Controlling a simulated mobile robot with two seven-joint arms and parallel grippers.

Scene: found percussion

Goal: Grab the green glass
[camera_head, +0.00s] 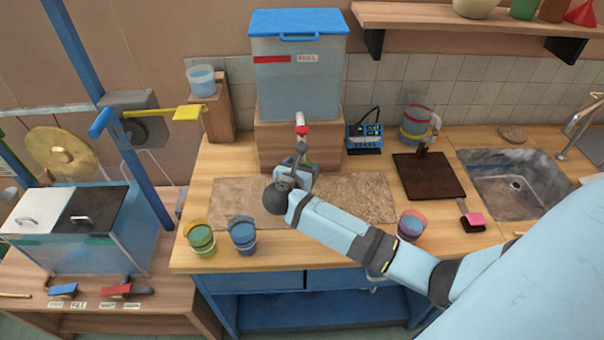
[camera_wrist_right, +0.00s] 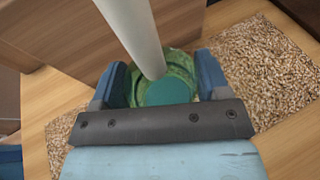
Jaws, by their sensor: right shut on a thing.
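The green glass (camera_wrist_right: 170,82) sits between the two blue fingers of my right gripper (camera_wrist_right: 160,88) in the right wrist view, with teal liquid inside. My right gripper (camera_head: 303,160) is shut on it, in front of the wooden block. In the head view the arm mostly hides the glass; only a bit of green shows beside the fingers. A pale tap pipe (camera_wrist_right: 136,32) comes down over the glass in the wrist view. My left gripper is not in view.
A yellow-green glass (camera_head: 200,241) and a blue glass (camera_head: 242,235) stand at the counter's front left. A red-rimmed glass (camera_head: 411,226) stands right of my forearm. A large water tank (camera_head: 297,75) stands on a wooden block (camera_head: 275,140). A dark board (camera_head: 428,177) and a sink (camera_head: 515,185) lie right.

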